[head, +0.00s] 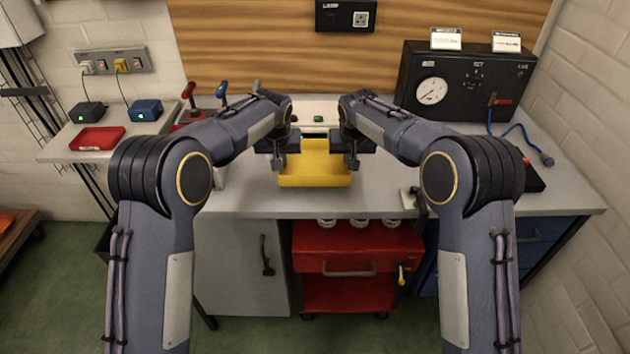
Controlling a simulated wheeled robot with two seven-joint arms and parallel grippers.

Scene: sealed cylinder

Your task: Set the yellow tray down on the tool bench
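The yellow tray (315,181) is in the middle of the head view, level, over the grey top of the tool bench (380,190). My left gripper (279,163) is at the tray's left side wall and my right gripper (351,163) at its right side wall. Both point down, and each appears closed on the rim. The fingertips are small and partly hidden by the gripper bodies. I cannot tell whether the tray's underside touches the bench top or is slightly above it.
A black gauge box (462,82) and a blue cable (520,135) occupy the bench's right back. A side shelf at left holds a red tray (97,138) and a blue box (145,110). A red cart (350,250) stands under the bench. Bench top in front of the tray is clear.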

